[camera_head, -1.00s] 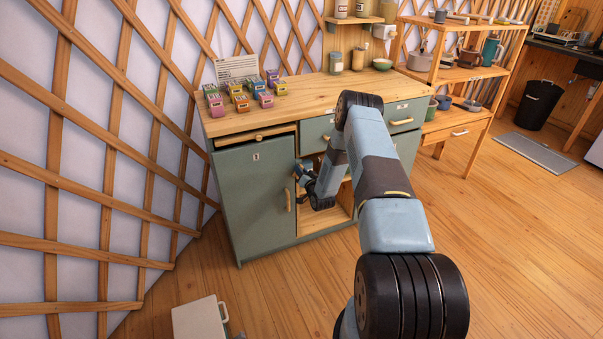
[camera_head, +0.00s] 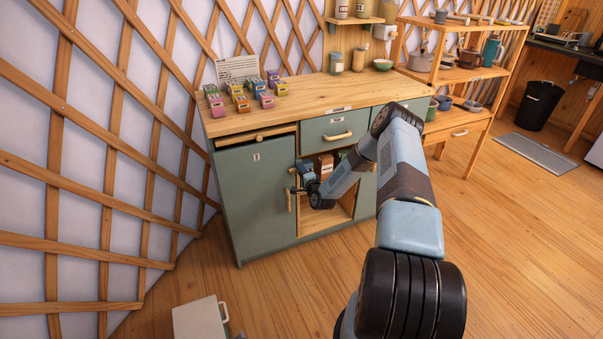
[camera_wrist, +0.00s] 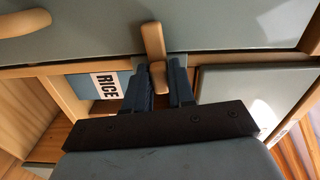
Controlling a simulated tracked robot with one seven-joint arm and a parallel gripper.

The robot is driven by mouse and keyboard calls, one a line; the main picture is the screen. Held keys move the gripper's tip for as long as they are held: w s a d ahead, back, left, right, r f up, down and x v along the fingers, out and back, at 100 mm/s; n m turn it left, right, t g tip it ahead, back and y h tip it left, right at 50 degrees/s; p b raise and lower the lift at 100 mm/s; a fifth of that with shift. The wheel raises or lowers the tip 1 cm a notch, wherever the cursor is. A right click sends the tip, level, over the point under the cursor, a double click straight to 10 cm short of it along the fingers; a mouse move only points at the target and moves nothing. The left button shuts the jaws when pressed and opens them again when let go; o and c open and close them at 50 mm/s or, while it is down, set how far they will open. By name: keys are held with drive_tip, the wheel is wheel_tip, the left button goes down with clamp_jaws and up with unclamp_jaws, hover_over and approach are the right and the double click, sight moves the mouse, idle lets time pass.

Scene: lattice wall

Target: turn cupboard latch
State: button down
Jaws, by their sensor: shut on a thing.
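The grey-green cupboard door (camera_head: 250,190) is on the left of the cabinet front and looks closed. Its wooden handle (camera_head: 289,199) also shows at the top left of the wrist view (camera_wrist: 25,22). The wooden latch (camera_wrist: 153,40) lies across the door's edge in the wrist view, its end between my fingers. My gripper (camera_wrist: 160,80) is shut on the latch, one dark finger on each side. In the head view my gripper (camera_head: 299,180) is at the door's right edge, where it hides the latch.
An open compartment (camera_head: 325,215) right of the door holds boxes, one a RICE box (camera_wrist: 105,84). Drawers (camera_head: 335,130) sit above it. Small coloured boxes (camera_head: 240,102) stand on the countertop. A pale case (camera_head: 198,318) lies on the floor in front.

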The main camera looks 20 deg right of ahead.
drive_tip(key=shift+d+f+m, duration=0.15)
drive_tip(key=shift+d+m, duration=0.2)
drive_tip(key=shift+m, duration=0.25)
drive_tip(key=shift+s, duration=0.1)
drive_tip(key=c, duration=1.3)
unclamp_jaws()
drive_tip(key=shift+c, duration=0.2)
drive_tip(key=o, duration=0.3)
drive_tip(key=shift+a, duration=0.2)
drive_tip(key=shift+o, duration=0.2)
drive_tip(key=s+d, duration=0.1)
drive_tip(key=s, duration=1.2)
drive_tip(key=shift+s+d, duration=0.15)
drive_tip(key=shift+s, duration=0.15)
drive_tip(key=shift+w, duration=0.1)
